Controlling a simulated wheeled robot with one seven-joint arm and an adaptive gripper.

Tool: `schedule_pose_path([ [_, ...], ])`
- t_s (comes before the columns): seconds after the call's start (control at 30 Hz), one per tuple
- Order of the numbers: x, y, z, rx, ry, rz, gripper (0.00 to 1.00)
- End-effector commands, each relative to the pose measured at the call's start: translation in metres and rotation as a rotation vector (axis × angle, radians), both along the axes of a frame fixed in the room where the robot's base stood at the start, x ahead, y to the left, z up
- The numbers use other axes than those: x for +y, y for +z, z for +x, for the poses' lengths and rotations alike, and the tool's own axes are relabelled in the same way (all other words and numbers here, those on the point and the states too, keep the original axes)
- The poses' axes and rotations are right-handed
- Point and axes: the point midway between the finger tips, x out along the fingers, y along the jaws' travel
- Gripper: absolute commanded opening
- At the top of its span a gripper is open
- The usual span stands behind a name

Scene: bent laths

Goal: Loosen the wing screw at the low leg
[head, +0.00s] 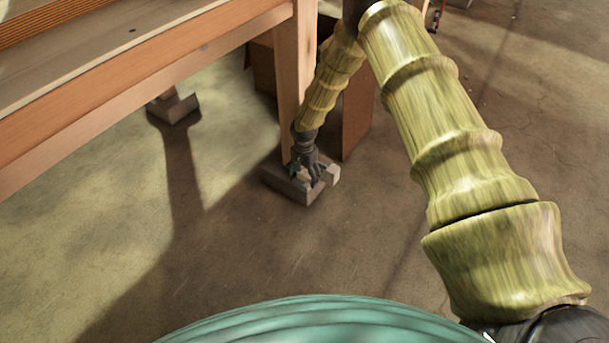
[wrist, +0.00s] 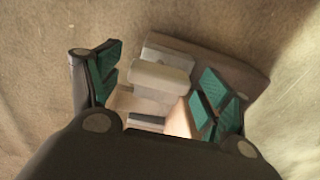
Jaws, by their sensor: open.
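The low leg (head: 294,75) is a wooden bench leg standing on a grey-brown foot block (head: 283,183) on the floor. My gripper (head: 308,173) is low beside the leg, right over this foot. In the wrist view my gripper (wrist: 158,88) is open, with green-padded fingers to the left and right. A pale grey bar, which looks like the wing screw (wrist: 160,77), lies between the fingers with gaps on both sides. The foot block also shows behind it in the wrist view (wrist: 225,68). The screw's shank is hidden, and in the head view the fingers partly cover this spot.
The wooden bench (head: 150,85) runs along the upper left. Another foot block (head: 173,107) stands further back on the left. A brown board or box (head: 357,115) stands close behind the leg. The concrete floor (head: 240,260) in front is clear.

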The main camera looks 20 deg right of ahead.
Motion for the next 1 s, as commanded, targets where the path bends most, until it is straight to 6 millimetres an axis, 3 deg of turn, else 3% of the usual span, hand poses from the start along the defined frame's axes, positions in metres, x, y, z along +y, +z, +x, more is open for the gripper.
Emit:
schedule_pose_path([
  [0.1,0.0001,0.0001,0.0,0.0,0.0,0.0,0.77],
  [0.3,0.0004,0.0001,0.0,0.0,0.0,0.0,0.4],
  [0.37,0.0004,0.0001,0.0001,0.0,0.001,0.0,0.33],
  [0.73,0.0014,0.0023,0.0003,-0.001,0.05,0.001,0.33],
  [1.0,0.0016,0.0047,0.0007,-0.002,0.226,0.001,0.33],
])
